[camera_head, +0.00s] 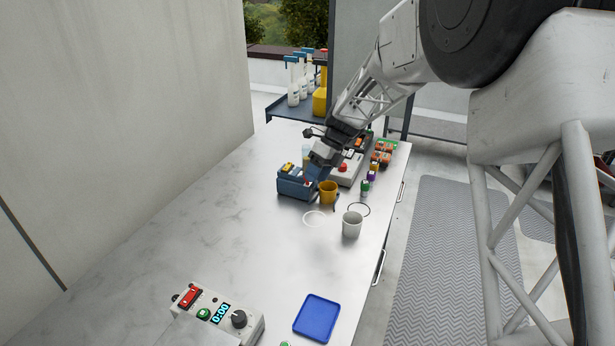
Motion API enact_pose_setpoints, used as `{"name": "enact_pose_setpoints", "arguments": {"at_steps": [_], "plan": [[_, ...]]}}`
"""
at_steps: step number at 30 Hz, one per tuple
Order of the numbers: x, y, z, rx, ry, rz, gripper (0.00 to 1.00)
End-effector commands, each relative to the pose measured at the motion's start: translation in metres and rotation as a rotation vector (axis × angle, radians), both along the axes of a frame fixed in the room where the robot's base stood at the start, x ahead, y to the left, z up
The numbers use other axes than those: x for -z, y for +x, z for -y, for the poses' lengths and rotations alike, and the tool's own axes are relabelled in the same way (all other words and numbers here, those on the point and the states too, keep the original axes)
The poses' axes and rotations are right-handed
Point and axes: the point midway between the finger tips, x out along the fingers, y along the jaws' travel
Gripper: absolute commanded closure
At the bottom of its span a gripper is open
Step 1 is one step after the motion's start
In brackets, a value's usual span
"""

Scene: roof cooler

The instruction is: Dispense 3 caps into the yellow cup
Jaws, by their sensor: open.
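The yellow cup (328,193) stands upright on the bench beside the blue box; its inside is too small to make out. The blue box (291,187), with yellow on its top, stands just left of the cup. My gripper (309,181) points down over the right side of the blue box, close to the cup's left side. It is open; whether its fingers touch the box cannot be told. A pale bottle (306,151) stands behind, partly hidden by my gripper. I cannot make out any loose caps.
A white cup (352,224) stands right of a white ring (314,219). A grey box with a red button (343,167) stands behind the yellow cup. A blue tray (317,318) and a timer box (219,312) are at the front. The bench's left middle is clear.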

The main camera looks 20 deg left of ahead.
Motion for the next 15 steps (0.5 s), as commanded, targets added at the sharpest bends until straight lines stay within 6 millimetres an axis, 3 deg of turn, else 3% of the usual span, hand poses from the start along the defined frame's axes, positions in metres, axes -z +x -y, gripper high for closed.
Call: {"name": "enact_pose_setpoints", "arguments": {"at_steps": [15], "plan": [[0.018,0.002,0.018,-0.22,0.61,-0.051,0.52]]}}
